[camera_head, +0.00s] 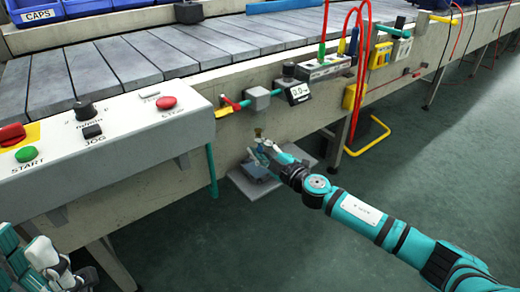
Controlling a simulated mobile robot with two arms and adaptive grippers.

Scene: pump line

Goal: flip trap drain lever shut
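My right gripper (262,150) is low at the front of the conveyor's side wall, its arm coming in from the lower right. A small brownish fitting (258,132) shows just above its fingertips; I cannot tell whether they touch it or whether it is the trap drain lever. Above it, a grey block (258,98) sits on a teal pipe, with a red handle (229,102) and a yellow piece (224,112) to its left. The gripper's opening is too small to read. My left gripper (55,268) is at the lower left corner, partly out of frame.
A control panel (130,125) with start, jog and stop buttons juts out at the left. A small gauge (299,93) hangs right of the block. A pale plate (258,187) lies below the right gripper. Red hoses (362,50) and a yellow bar (375,143) stand farther right.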

